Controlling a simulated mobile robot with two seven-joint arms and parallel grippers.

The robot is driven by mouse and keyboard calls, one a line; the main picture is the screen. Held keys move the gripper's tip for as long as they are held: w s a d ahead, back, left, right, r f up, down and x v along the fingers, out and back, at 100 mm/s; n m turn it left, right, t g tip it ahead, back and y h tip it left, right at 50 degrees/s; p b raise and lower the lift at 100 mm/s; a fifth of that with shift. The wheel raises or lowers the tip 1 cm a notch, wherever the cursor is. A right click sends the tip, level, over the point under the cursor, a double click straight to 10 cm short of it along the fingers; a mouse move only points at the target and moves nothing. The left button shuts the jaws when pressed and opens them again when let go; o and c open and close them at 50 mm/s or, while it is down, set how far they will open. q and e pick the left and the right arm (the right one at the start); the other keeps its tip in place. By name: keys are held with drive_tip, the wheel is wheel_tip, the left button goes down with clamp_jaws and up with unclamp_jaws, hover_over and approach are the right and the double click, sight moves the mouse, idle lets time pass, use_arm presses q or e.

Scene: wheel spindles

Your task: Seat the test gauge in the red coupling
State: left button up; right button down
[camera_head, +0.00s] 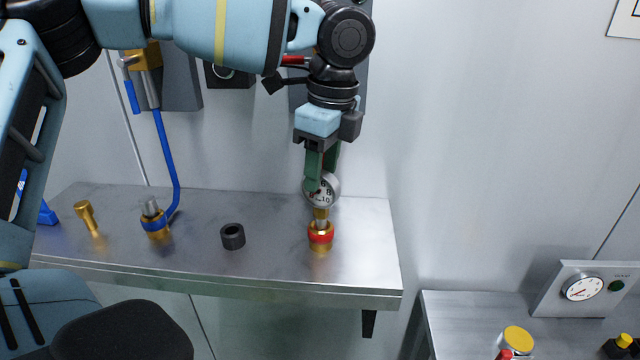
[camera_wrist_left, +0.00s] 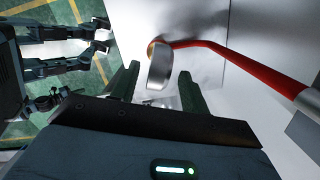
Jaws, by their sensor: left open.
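The test gauge (camera_head: 323,190), with a round white dial, stands upright over the red coupling (camera_head: 320,237) near the right end of the steel shelf. Its brass stem meets the coupling's top; how deep it sits I cannot tell. My left gripper (camera_head: 322,168) is above, with its green fingers at the top of the gauge. In the left wrist view the gauge (camera_wrist_left: 158,68) shows edge-on, just beyond the gap between the spread fingers of my left gripper (camera_wrist_left: 157,88). My right gripper is not in view.
On the shelf (camera_head: 280,268) stand a black ring (camera_head: 232,236), a blue-banded coupling (camera_head: 155,222) with a blue hose, and a brass fitting (camera_head: 87,216). A lower bench with a gauge panel (camera_head: 580,290) is at right.

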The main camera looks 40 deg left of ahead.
use_arm(q)
drive_tip(key=r, duration=0.5)
drive_tip(key=d+r, duration=0.1)
drive_tip(key=r, duration=0.2)
drive_tip(key=shift+f, duration=0.1)
idle(0.3)
